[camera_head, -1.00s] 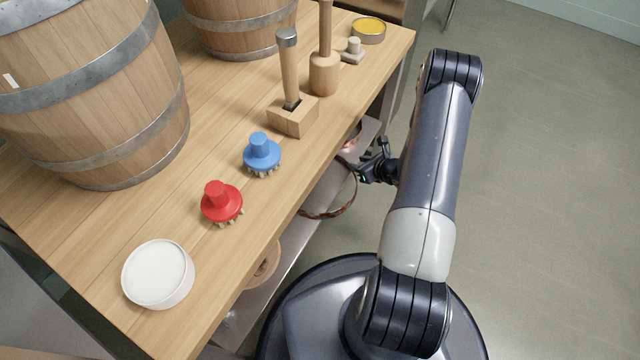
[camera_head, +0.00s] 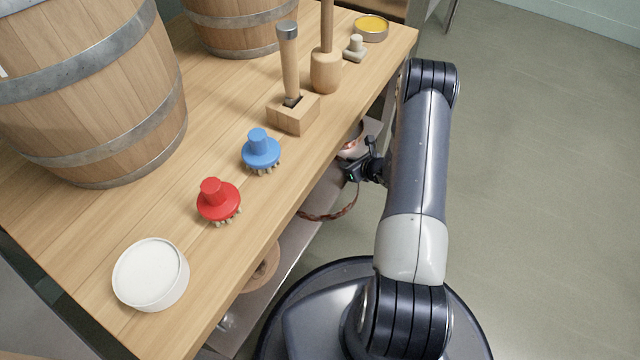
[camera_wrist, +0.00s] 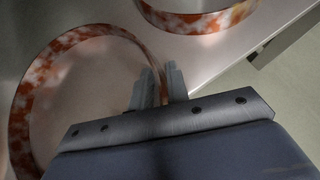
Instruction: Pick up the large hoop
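The large hoop (camera_wrist: 88,33) is a thin band with a mottled rust-red and white surface, on the left of the wrist view. In the head view its lower rim (camera_head: 335,215) shows beside the lower shelf, partly hidden by the tabletop. My gripper (camera_wrist: 163,83) is at the hoop's right side, one finger on each side of the band. The gap between the fingers is narrow; I cannot tell whether they press on the band. In the head view my gripper (camera_head: 352,160) is beside the table's edge, below the tabletop.
Another mottled hoop (camera_wrist: 198,20) lies close by at the top of the wrist view. On the wooden tabletop (camera_head: 215,125) stand barrels, a red brush (camera_head: 218,202), a blue brush (camera_head: 261,153), a mallet (camera_head: 326,72) and a white tub (camera_head: 150,275). The floor at right is clear.

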